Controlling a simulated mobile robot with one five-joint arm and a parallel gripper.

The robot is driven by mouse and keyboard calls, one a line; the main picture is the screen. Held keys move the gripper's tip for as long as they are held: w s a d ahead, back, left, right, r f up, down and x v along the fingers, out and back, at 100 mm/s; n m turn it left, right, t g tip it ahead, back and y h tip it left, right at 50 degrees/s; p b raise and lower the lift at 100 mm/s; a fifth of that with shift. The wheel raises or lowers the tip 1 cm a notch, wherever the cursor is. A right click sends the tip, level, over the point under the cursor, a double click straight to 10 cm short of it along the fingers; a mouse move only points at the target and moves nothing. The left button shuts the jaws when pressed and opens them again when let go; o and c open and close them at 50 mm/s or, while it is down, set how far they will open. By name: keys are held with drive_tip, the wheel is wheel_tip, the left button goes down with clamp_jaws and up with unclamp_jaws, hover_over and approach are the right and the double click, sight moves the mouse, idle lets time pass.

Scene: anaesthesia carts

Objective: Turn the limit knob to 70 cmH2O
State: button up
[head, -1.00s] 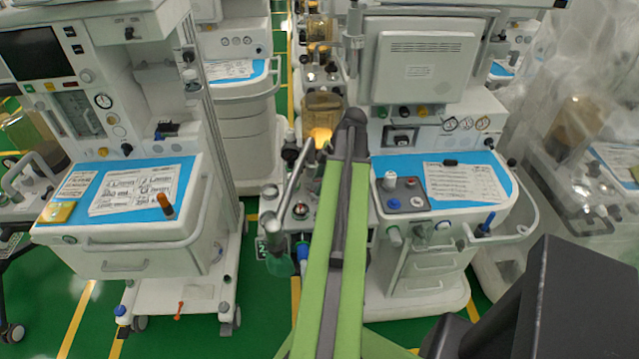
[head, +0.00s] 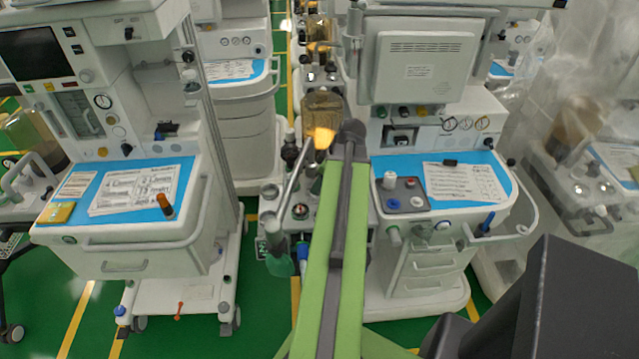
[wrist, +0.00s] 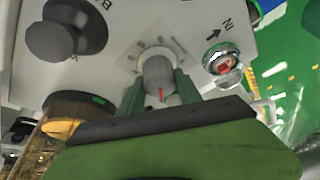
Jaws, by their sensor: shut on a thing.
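The limit knob (wrist: 157,72) is a grey cylinder with a red mark on its side, on a pale panel in the wrist view. Faint printed marks surround it, too blurred to read. The red mark faces the lower edge of that view. My gripper (wrist: 159,86) has one green finger on each side of the knob and is shut on it. In the head view I cannot make out the gripper's fingers or the knob clearly.
A larger dark knob (wrist: 66,30) sits up-left of the limit knob. A round metal-rimmed fitting with red inside (wrist: 222,64) is close on the right. An amber container (wrist: 42,150) is at lower left. A cart with blue top (head: 410,168) stands at right.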

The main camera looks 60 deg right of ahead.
drive_tip(key=shift+s+m+h, duration=0.1)
drive_tip(key=shift+m+h, duration=0.3)
drive_tip(key=shift+m, duration=1.3)
drive_tip(key=shift+d+m+h, duration=0.15)
drive_tip(key=shift+m+h, duration=0.15)
drive_tip(key=o, duration=1.4)
drive_tip(key=shift+c, duration=0.2)
